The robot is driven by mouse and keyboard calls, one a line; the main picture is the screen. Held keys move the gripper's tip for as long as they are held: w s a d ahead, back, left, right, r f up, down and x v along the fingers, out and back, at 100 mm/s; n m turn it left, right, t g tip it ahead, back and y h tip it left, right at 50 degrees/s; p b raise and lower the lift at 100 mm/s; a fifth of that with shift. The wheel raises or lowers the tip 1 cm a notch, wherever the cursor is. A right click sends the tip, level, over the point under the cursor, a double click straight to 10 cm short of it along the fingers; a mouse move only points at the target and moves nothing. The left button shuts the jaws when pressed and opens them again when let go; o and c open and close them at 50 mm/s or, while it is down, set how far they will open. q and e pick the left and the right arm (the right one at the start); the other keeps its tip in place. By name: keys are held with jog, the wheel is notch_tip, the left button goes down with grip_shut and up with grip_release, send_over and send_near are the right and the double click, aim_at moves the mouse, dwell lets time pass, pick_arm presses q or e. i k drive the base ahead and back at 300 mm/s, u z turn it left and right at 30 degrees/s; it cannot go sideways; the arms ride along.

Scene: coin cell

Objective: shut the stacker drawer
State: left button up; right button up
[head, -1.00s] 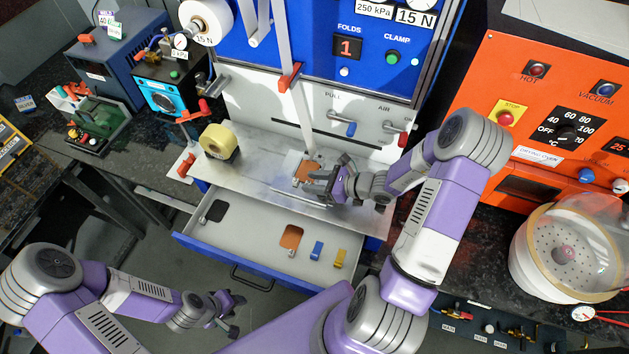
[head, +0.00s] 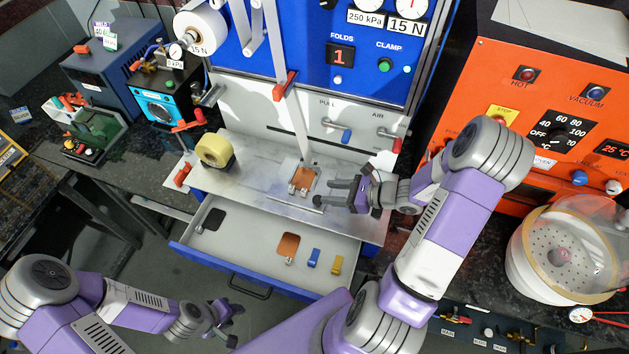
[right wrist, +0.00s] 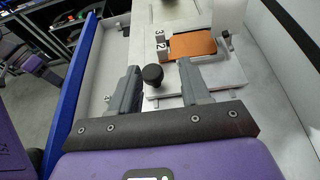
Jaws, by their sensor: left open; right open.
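The stacker drawer (head: 240,245) is pulled out below the stacker's metal work plate (head: 255,178), with its blue front (head: 222,270) and dark handle (head: 250,287) toward me. In it lie a black piece, a copper-coloured piece (head: 288,245), a blue piece (head: 314,258) and a yellow piece (head: 337,265). My right gripper (head: 325,192) is open and empty over the right part of the plate, beside a copper-coloured sheet (head: 302,177). In the right wrist view its open fingers (right wrist: 153,88) have a black knob (right wrist: 153,75) between or beyond them. My left gripper (head: 232,325) is open and low, in front of the drawer's left part, apart from it.
An orange oven (head: 540,100) and a clear round chamber (head: 570,250) stand at the right. Small machines crowd the left bench. The floor before the drawer is partly clear.

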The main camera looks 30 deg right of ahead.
aim_at(244, 246)
jog(key=k, duration=1)
